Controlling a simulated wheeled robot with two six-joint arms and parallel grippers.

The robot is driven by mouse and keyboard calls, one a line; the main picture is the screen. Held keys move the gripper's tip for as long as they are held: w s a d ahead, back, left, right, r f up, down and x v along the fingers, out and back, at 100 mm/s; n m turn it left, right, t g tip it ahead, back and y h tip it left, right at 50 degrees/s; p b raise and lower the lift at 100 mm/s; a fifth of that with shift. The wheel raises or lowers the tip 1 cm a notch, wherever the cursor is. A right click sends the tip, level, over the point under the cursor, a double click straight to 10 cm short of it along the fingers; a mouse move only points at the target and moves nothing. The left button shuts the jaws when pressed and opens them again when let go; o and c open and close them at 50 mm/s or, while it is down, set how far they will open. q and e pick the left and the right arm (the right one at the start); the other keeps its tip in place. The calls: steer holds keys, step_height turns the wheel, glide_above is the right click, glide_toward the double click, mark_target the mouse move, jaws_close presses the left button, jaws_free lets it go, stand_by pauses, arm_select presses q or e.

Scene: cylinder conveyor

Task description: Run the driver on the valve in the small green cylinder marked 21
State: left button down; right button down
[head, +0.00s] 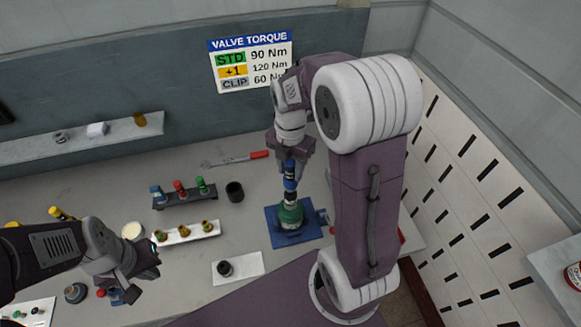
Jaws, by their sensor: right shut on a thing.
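The small green cylinder (291,215) stands upright in a blue holder (284,239) on the bench. Its number cannot be read at this size. My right gripper (289,160) is shut on the driver (290,178), a blue and black tool, and holds it upright above the cylinder. The driver's lower end meets the cylinder's top, hiding the valve; whether it is seated cannot be told. My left gripper (138,284) is low over the left part of the bench, well away from the cylinder. Its finger gap cannot be made out.
A dark rack (184,196) with blue, red and green-topped pieces stands behind a white tray (188,233) of small valves. A black cup (235,192), a red-handled wrench (238,160) and a white plate (238,268) with a black part are nearby. A torque sign (250,62) hangs behind.

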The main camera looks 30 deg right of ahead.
steer(key=shift+f+b, duration=0.5)
steer(key=shift+f, duration=0.1)
stand_by(0.4)
steer(key=shift+r+p, duration=0.2)
steer(key=shift+p, duration=0.1)
steer(key=shift+f, duration=0.25)
stand_by(0.7)
steer(key=shift+s, duration=0.15)
steer(key=shift+p, duration=0.3)
steer(key=shift+a+r, duration=0.1)
steer(key=shift+r, duration=0.1)
stand_by(0.4)
steer(key=shift+p, duration=0.35)
